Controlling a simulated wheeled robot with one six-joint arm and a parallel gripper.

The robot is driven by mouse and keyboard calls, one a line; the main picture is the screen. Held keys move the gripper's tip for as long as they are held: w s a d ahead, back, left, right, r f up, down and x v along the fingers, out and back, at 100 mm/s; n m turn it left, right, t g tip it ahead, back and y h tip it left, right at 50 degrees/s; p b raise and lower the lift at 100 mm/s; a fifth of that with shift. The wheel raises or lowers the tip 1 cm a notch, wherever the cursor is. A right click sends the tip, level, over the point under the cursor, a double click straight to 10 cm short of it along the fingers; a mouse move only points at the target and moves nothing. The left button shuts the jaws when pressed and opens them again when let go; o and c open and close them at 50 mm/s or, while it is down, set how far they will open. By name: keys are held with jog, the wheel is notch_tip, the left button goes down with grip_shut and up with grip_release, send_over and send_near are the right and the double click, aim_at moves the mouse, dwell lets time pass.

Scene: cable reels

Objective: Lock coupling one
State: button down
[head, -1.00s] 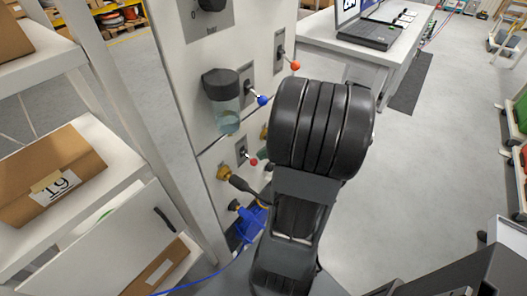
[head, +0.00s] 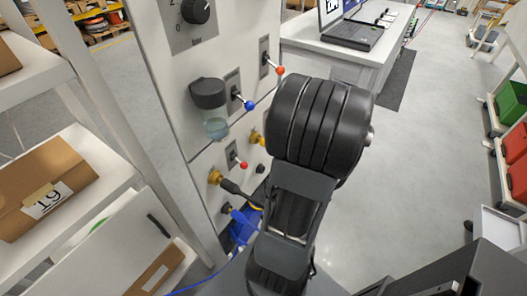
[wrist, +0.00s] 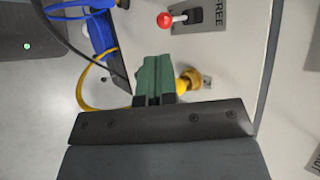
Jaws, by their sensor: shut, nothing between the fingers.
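The grey panel (head: 185,105) carries a brass coupling (head: 215,177) with a dark plug and cable in it. A second brass coupling (head: 256,137) is partly hidden by my arm. No number shows on either, so I cannot tell which is coupling one. A red-knobbed lever (head: 239,160) sits between them; a red-knobbed lever (wrist: 172,19) beside the word FREE shows in the wrist view. My gripper (wrist: 156,62) has green fingers, shut and empty, in front of the panel, overlapping a yellow coupling (wrist: 189,80) in the picture. I cannot tell whether they touch. My arm hides the gripper in the head view.
A blue-knobbed lever (head: 246,103), a higher red-knobbed lever (head: 275,68) and a clear bowl (head: 214,120) stick out from the panel. A blue hose (head: 240,216) and yellow cable (wrist: 84,95) hang low. Shelves with cardboard boxes (head: 45,190) stand left.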

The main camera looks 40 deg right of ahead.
jog(key=s+d+r, duration=0.2)
jog(key=s+d, duration=0.2)
jog(key=shift+s+r, duration=0.2)
jog(key=shift+r, duration=0.1)
dwell(0.7)
